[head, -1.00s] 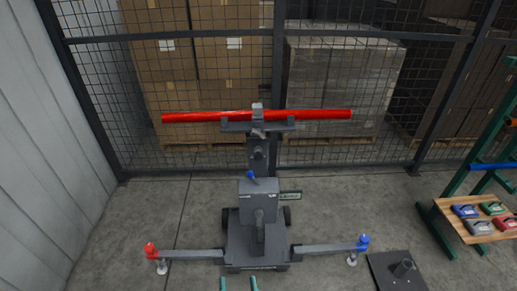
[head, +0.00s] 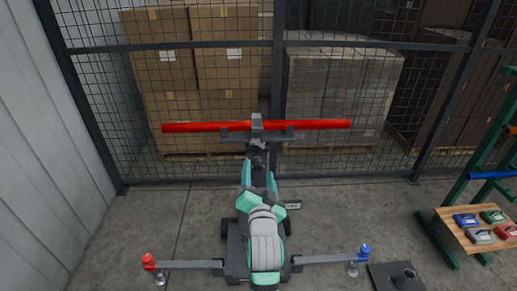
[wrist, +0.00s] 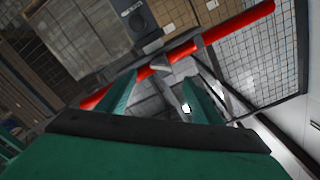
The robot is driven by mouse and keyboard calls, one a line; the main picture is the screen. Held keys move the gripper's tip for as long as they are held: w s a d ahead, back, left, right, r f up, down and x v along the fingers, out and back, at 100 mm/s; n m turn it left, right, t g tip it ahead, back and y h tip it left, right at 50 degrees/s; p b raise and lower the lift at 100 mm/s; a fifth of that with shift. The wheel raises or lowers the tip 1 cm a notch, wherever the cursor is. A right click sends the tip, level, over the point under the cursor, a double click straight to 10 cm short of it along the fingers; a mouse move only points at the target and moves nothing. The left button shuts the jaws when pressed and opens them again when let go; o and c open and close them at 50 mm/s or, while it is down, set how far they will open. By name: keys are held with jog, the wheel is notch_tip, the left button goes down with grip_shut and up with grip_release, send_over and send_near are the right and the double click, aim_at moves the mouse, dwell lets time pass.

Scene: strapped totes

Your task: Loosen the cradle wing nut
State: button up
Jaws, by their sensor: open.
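A red pole (head: 195,127) lies across the grey cradle (head: 281,135) at the top of a dark stand, under a grey clamp (head: 257,123). Below the clamp, a small grey fitting (head: 258,144) may be the wing nut; its shape is too small to be sure. In the wrist view my gripper (wrist: 160,78) is open and empty, its two teal fingers apart. The red pole (wrist: 240,28) crosses beyond the fingertips, and a small grey part (wrist: 157,66) shows between them. In the head view my arm covers much of the stand, and the fingers are hard to make out.
The stand's legs spread left and right, ending in a red knob (head: 148,261) and a blue knob (head: 364,251). A mesh fence (head: 200,100) stands behind, with stacked boxes beyond. A wooden shelf (head: 455,236) with several coloured items is at right. Floor is free at left.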

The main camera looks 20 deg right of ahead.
aim_at(258, 146)
jog(key=x, duration=0.7)
jog(key=r+x, duration=0.1)
jog(key=x, duration=0.3)
jog(key=shift+w+d+r, duration=0.1)
jog(key=shift+d, duration=0.15)
jog(key=c, duration=1.1)
jog(key=shift+o, duration=0.2)
